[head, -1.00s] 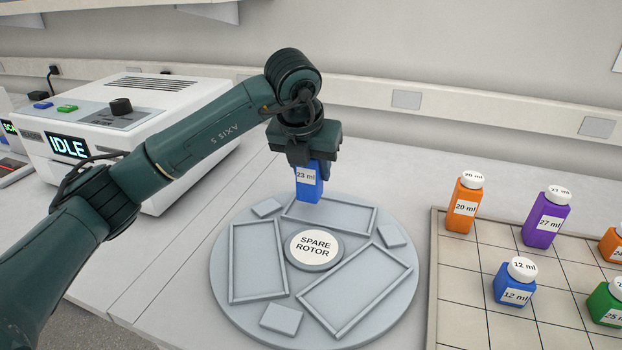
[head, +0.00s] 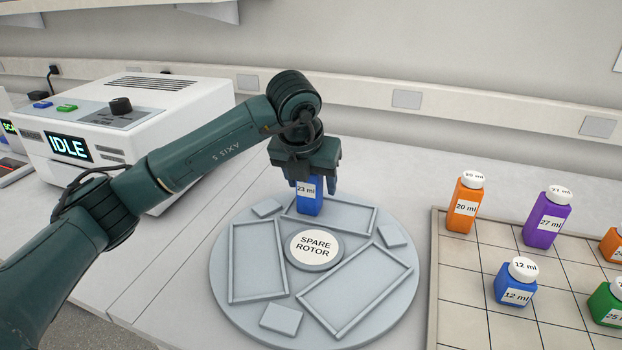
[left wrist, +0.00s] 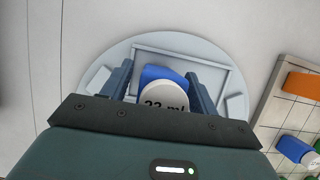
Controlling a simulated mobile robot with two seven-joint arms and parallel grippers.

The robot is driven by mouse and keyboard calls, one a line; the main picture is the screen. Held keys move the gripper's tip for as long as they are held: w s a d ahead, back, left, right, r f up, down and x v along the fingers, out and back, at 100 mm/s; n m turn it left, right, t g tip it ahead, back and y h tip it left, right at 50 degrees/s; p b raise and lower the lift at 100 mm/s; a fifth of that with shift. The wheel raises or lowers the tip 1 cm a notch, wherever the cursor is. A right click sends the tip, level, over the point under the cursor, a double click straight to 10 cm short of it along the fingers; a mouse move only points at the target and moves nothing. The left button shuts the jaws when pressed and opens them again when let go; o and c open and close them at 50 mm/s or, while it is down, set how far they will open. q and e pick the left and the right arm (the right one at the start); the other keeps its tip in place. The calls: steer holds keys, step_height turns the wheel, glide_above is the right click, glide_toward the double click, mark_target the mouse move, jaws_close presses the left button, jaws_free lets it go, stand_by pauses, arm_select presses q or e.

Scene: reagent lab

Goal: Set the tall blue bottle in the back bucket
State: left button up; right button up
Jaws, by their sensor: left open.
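The tall blue bottle (head: 309,201), labelled 23 ml, stands in the back bucket (head: 355,217) of the spare rotor (head: 223,285), toward its left part in the head view. My left gripper (head: 312,183) is over the bottle with its jaws open, one finger on each side. In the left wrist view the bottle's white cap (left wrist: 163,97) and blue body (left wrist: 160,73) lie between the two fingers (left wrist: 160,85), inside the bucket's rim (left wrist: 180,54). The gripper hides the cap in the head view. My right gripper is not in view.
The two front buckets (head: 258,298) are empty. A tiled rack (head: 455,310) at right holds orange (head: 465,205), purple (head: 547,219), short blue (head: 515,284) and green bottles (head: 607,303). A white machine (head: 190,110) reading IDLE stands at left behind my arm.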

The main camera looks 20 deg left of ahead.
arm_select(q)
steer(key=v, duration=1.2)
steer(key=shift+r, duration=0.15)
